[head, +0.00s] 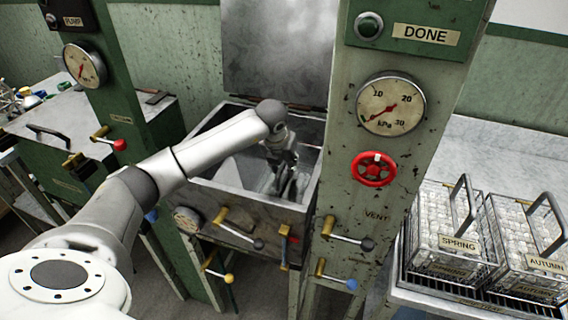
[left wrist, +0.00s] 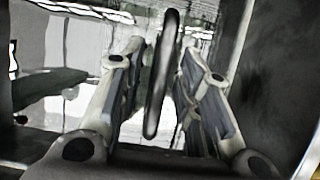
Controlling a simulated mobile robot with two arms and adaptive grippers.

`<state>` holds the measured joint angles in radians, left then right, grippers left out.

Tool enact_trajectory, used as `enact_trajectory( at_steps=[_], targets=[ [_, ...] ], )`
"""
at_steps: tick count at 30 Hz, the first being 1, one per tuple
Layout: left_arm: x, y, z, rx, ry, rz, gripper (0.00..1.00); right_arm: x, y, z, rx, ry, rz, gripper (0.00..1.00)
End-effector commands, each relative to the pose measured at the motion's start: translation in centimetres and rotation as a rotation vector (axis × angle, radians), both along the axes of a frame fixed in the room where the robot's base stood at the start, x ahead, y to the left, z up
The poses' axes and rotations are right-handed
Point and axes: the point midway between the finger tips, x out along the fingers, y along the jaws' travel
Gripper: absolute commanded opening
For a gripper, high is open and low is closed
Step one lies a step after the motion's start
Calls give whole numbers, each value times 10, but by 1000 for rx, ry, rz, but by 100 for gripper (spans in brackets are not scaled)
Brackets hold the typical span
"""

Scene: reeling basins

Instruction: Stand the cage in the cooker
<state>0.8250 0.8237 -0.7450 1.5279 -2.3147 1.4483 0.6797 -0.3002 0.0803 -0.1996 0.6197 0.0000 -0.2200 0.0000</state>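The cooker (head: 250,205) is an open metal basin in the middle of the head view, its lid (head: 278,50) raised behind it. My left arm reaches over its rim, and my left gripper (head: 285,182) points down inside it. In the left wrist view, a dark loop handle (left wrist: 163,75) stands between the two fingers (left wrist: 158,90). Gaps show on both sides of the handle, so the fingers are open around it. The cage body below the handle is mostly hidden; bits of wire edge show at the top of that view. My right gripper is not in view.
Two wire cages labelled SPRING (head: 455,225) and AUTUMN (head: 530,240) stand on a rack at the right. A green post with a gauge (head: 390,104) and red valve wheel (head: 374,168) rises right of the cooker. Levers (head: 240,235) stick out from the cooker's front.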

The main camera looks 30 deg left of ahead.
Motion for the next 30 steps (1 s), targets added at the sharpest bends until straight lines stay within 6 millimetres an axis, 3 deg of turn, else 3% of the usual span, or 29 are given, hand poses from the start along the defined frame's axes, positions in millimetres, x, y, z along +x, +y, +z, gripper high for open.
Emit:
enact_trajectory(
  at_steps=[5, 21, 30],
  targets=[
    [-2, 0, 9, 0, -2, 0, 32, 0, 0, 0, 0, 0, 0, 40],
    [-40, -10, 102, 0, -3, 0, 32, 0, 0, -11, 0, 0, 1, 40],
    [-45, -11, 113, 0, 0, 0, 32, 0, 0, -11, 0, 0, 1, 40]
  ],
)
